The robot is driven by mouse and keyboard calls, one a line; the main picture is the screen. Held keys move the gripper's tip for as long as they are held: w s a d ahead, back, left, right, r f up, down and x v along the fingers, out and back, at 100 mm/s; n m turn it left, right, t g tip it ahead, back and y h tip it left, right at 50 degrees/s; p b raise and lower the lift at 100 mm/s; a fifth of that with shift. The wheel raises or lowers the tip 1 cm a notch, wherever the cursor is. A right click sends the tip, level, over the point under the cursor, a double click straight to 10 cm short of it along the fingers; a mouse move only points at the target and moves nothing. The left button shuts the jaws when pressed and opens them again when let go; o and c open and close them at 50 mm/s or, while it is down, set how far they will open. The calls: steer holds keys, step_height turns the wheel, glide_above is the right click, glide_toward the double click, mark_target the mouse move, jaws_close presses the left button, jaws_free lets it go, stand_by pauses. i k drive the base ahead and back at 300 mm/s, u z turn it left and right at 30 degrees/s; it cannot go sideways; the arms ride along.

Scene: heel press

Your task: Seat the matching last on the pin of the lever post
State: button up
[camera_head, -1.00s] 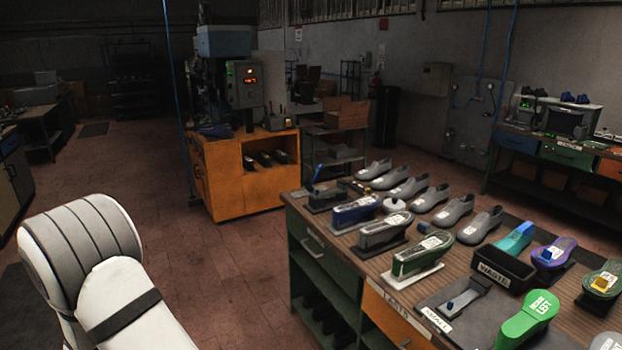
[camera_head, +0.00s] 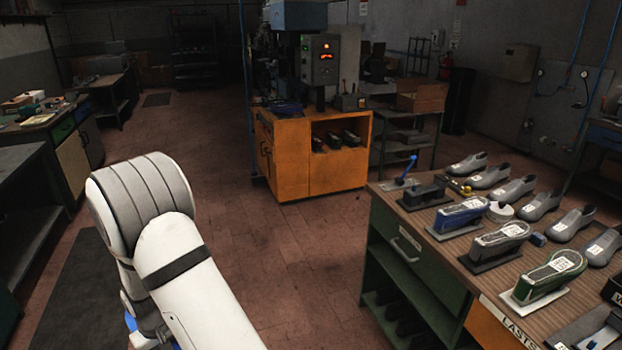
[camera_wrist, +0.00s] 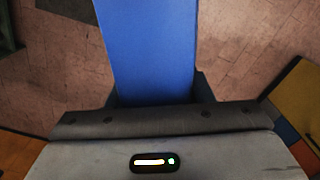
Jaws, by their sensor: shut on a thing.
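My gripper (camera_wrist: 157,98) is shut on a blue thing (camera_wrist: 150,45) in the wrist view. This thing is broad and flat-sided, runs out of the top of the picture, and its far end is not visible. In the head view my gripper is hidden behind my white arm; a bit of blue shows at the lower left. A blue lever (camera_head: 408,170) rises from a dark fixture (camera_head: 424,195) at the far left corner of the lasts bench. I cannot make out a pin there. Blue, grey and green lasts stand in a row on that bench.
The green bench (camera_head: 420,262) with grey shoes and lasts fills the right. An orange cabinet (camera_head: 290,165) with a control box (camera_head: 320,60) stands at the back centre. A dark bench (camera_head: 85,145) is on the left. Bare reddish floor (camera_head: 300,260) lies between.

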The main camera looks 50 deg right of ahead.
mark_target(414, 158)
steer(key=i, duration=1.2)
steer(key=z, duration=0.05)
